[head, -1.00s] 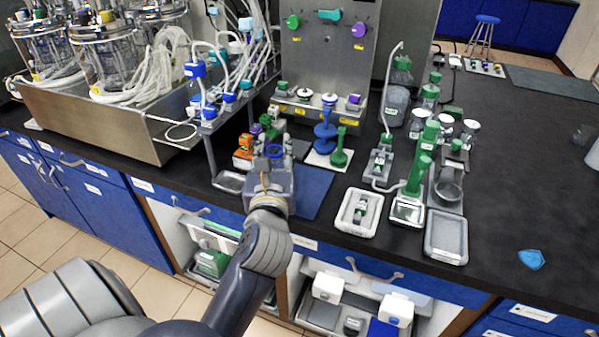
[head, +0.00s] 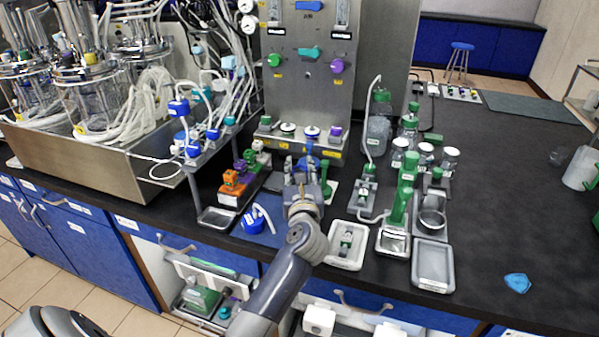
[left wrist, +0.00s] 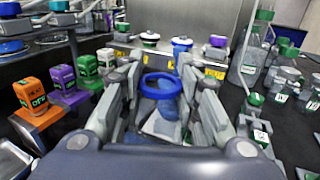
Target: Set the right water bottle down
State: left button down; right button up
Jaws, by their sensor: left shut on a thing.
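My left gripper (head: 303,178) is shut on a clear, blue-ringed container that looks like an open water bottle. In the left wrist view its blue ring (left wrist: 160,86) shows between the fingers, with a bluish, see-through body below, mostly hidden. The gripper is at the right edge of a blue mat (head: 268,237). I cannot tell whether the bottle touches the bench. A blue cap with a bent white tube (head: 254,221) lies on that mat. A larger clear bottle (head: 377,137) with a green top and tube stands to the right. My right gripper is out of view.
Orange, purple and green blocks (head: 233,183) stand left of the gripper. A white tray (head: 347,257) and a grey tray (head: 432,282) lie right. The far right bench is mostly clear.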

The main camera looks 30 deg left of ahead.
pick_arm(q)
jog(key=shift+f, duration=0.2)
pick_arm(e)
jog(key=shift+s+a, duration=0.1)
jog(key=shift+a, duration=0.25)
pick_arm(q)
jog(key=shift+f, duration=0.15)
jog(key=c, duration=1.4)
grip_release()
jog(key=shift+o, duration=1)
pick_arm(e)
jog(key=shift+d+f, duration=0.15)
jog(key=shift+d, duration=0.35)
